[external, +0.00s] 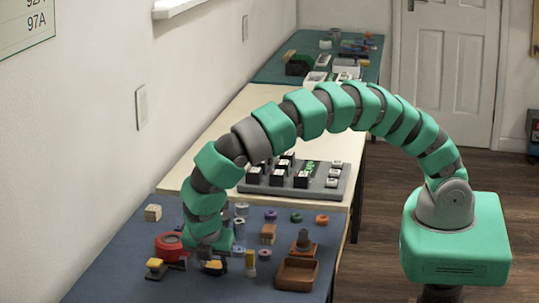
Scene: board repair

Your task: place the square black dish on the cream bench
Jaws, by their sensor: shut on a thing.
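My arm arches over from the right, and my gripper (211,262) is low at the near blue bench (118,262). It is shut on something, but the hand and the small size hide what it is. A small orange-tan patch with dark edges shows at the fingertips. I cannot clearly make out a square black dish. The cream bench (228,128) lies beyond the blue one, with bare surface at its far part and along its left side.
On the cream bench stands a grey board (318,188) with several black blocks. Around my gripper are a red round thing (170,245), a yellow-topped piece (155,265), a brown square tray (297,274) and several small parts. A green bench (270,70) is at the back.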

